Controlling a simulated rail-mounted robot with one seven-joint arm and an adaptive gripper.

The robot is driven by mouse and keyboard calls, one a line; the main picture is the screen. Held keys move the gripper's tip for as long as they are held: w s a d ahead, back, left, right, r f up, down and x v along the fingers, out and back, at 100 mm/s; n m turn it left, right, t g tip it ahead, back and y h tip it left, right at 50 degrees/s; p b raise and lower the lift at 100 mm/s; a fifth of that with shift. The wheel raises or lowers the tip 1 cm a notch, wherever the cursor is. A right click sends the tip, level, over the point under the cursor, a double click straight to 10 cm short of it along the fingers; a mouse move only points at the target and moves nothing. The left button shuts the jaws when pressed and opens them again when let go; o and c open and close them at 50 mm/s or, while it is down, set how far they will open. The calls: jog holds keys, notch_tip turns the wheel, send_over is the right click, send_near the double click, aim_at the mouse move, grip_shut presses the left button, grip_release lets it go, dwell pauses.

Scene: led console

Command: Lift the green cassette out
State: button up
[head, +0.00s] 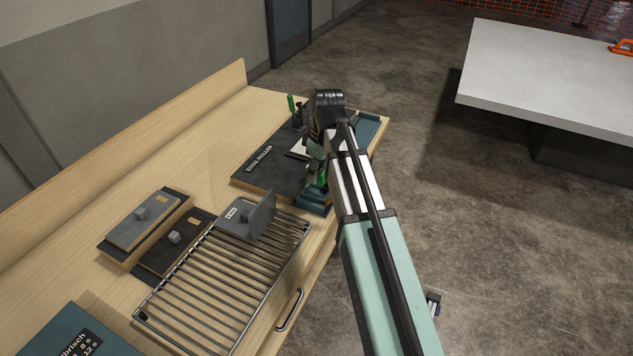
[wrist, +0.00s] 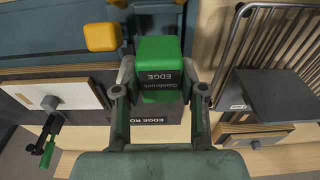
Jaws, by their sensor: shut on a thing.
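The green cassette (wrist: 158,52) is a block with a dark label reading "EDGE", upside down in the wrist view. My gripper (wrist: 162,88) has one finger against each side of it and is shut on it. In the head view a bit of the green cassette (head: 321,178) shows below my wrist, at the right end of the bench beside the dark "EDGE ROLLER" unit (head: 262,160). My arm hides most of the gripper there. I cannot tell how far the cassette sits in or above its place.
A wire rack (head: 190,285) with a grey angled plate (head: 262,215) stands nearby. Dark slabs with knobs (head: 150,222) are at left. Bare wood lies along the back.

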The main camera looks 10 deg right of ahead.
notch_tip(320, 180, up, 19)
jog(key=shift+p, duration=0.4)
dwell(0.4)
jog(key=shift+f, duration=0.15)
